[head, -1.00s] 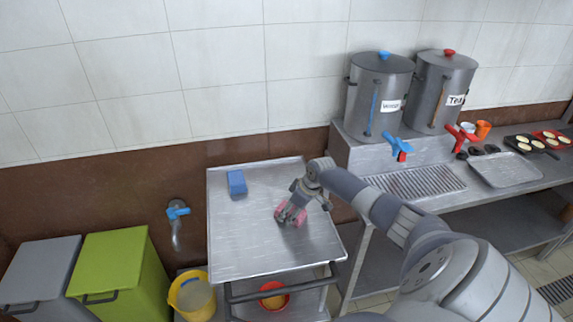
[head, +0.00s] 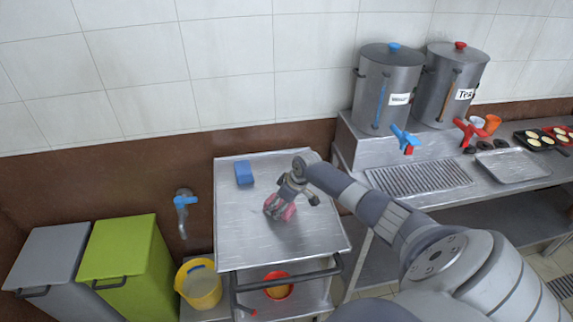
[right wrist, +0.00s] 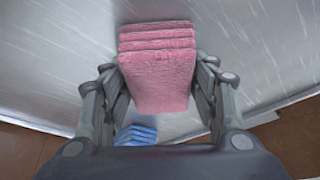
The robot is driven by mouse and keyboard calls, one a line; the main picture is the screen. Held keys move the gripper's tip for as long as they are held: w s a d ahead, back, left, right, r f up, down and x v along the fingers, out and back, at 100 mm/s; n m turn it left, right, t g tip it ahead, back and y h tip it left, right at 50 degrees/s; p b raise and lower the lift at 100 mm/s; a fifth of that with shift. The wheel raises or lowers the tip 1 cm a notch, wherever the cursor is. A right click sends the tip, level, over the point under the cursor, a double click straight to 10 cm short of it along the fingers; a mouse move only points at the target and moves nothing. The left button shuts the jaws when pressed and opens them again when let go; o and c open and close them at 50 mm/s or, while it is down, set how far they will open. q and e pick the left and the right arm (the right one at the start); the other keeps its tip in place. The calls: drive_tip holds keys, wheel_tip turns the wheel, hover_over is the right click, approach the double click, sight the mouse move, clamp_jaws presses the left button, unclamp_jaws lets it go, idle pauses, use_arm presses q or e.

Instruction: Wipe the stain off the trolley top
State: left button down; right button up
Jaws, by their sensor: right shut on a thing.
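My right gripper (head: 279,203) is shut on a folded pink cloth (head: 289,213) and holds it down at the middle of the metal trolley top (head: 240,240). In the right wrist view the pink cloth (right wrist: 158,75) sits between both fingers, its folded layers showing. Whether it touches the top is hard to tell. No stain stands out on the visible metal; the area under the cloth and gripper is hidden. A folded blue cloth (head: 244,172) lies near the trolley's back left corner. My left gripper is not in view.
A water tap (head: 184,203) is on the wall left of the trolley. Below are a yellow bucket (head: 200,292) and green bin (head: 130,262). Right is a counter with two stockpots (head: 388,85). A red bowl (head: 279,289) sits on the lower shelf. The trolley's front left is clear.

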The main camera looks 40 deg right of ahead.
sight(251, 213)
drive_tip(key=shift+w+a+f, duration=0.1)
drive_tip(key=shift+w+a, duration=0.35)
drive_tip(key=shift+a, duration=0.35)
drive_tip(key=shift+w+a+r, duration=0.1)
drive_tip(key=shift+w+a, duration=0.35)
drive_tip(key=shift+a, duration=0.4)
drive_tip(key=shift+w+a+f, duration=0.1)
drive_tip(key=shift+w+a, duration=0.35)
drive_tip(key=shift+a, duration=0.35)
drive_tip(key=shift+w+a, duration=0.5)
drive_tip(key=shift+a, duration=0.25)
drive_tip(key=shift+w+a, duration=0.5)
drive_tip(key=shift+a, duration=0.2)
drive_tip(key=shift+d, duration=0.1)
drive_tip(key=shift+r+p, duration=0.35)
wheel_tip(251, 213, up, 6)
drive_tip(key=p, duration=0.5)
drive_tip(key=shift+f, duration=0.2)
